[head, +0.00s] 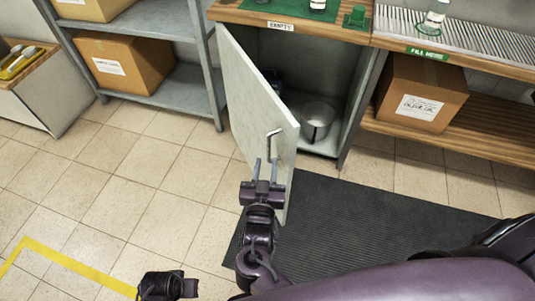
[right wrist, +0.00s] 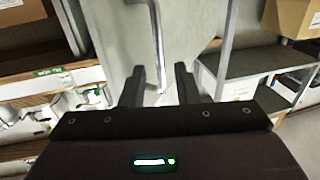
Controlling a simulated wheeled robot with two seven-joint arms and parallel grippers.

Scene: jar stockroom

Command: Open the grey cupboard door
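The grey cupboard (head: 350,85) stands below the wooden counter. Its pale grey door (head: 245,95) is hinged on the left and stands partly open, swung out towards me. A metal bar handle (head: 273,146) is on the door near its free edge; it also shows in the right wrist view (right wrist: 158,40). My right gripper (head: 266,162) is just in front of the handle, its fingers apart and pointing at the door. In the right wrist view the handle's end lies in line with the gap between the fingers; contact cannot be told. I see no left gripper fingers.
A grey pot (head: 317,120) stands inside the cupboard. A grey shelf (head: 185,88) with a cardboard box (head: 125,65) stands left of the door; another box (head: 420,92) is on the right. A dark mat (head: 370,225) lies in front.

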